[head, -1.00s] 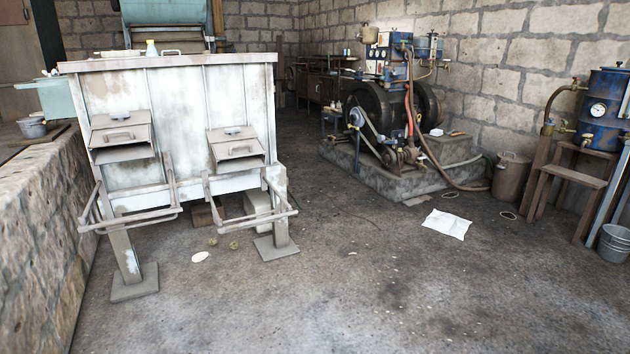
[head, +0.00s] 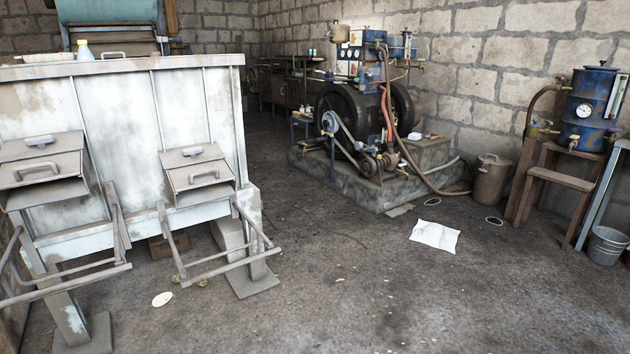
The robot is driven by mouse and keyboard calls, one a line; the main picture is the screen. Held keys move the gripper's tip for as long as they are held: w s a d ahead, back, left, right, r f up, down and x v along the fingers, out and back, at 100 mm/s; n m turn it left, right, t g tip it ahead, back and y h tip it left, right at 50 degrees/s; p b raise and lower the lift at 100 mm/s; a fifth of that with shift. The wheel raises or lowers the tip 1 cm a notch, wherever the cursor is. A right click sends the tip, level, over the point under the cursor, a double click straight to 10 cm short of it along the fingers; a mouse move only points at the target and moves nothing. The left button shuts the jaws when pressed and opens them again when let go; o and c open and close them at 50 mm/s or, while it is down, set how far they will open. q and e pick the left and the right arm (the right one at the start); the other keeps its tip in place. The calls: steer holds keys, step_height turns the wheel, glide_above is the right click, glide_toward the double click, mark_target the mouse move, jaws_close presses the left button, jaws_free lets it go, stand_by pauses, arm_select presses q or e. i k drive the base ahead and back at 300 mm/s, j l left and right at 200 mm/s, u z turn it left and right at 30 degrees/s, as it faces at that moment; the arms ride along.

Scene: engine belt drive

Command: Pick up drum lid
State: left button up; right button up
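A brownish metal drum (head: 490,184) stands on the floor right of the engine, against the stone wall. A lid (head: 493,160) with a small handle appears to sit on its top. A blue drum (head: 591,108) with a round gauge stands on a wooden stand at the right, and its top also looks covered. I cannot tell from the picture which of these lids is the drum lid. Neither of my grippers is in view.
A white metal tank (head: 140,110) with protruding frames fills the left. The engine (head: 365,105) stands on a concrete block (head: 350,178). A white sheet (head: 435,236), a bucket (head: 607,246) and small flat discs lie or stand on the floor.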

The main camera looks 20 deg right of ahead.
mark_target(602, 62)
steer(key=i+l+z, duration=0.2)
steer(key=i+z, duration=0.25)
steer(key=i+l+z, duration=0.1)
steer(key=i+z, duration=0.15)
steer(key=z, duration=0.15)
steer(key=i+z, duration=0.45)
steer(key=i+j+z, duration=0.2)
steer(key=z, duration=0.2)
steer(key=i+j, duration=0.05)
steer(key=i, duration=0.05)
